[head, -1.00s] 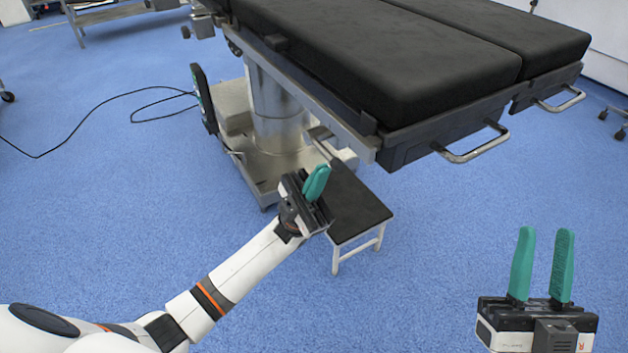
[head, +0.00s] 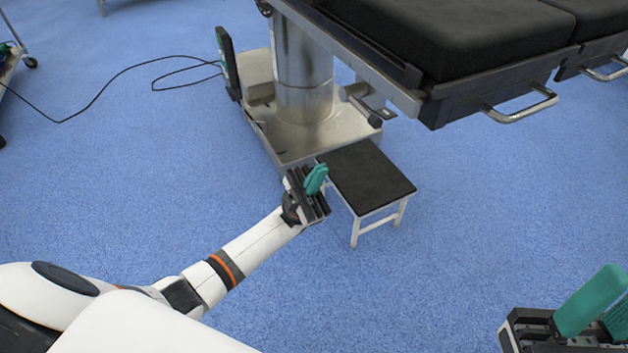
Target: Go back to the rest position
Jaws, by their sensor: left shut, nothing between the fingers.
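My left gripper (head: 316,180) shows near the middle of the head view, at the end of the white arm reaching in from the lower left. Its green fingers are together with nothing between them. It appears in front of the left edge of the small black-topped step stool (head: 366,176); I cannot tell the gap between them. My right gripper (head: 612,298) is at the lower right corner, partly cut off by the picture edge. Its two green fingers stand apart and nothing shows between them.
The operating table's black padded top (head: 440,35) fills the upper right, with a metal side handle (head: 520,108). Its steel column (head: 303,70) and base (head: 300,130) stand behind the stool. A black cable (head: 120,78) lies on the blue floor (head: 120,180).

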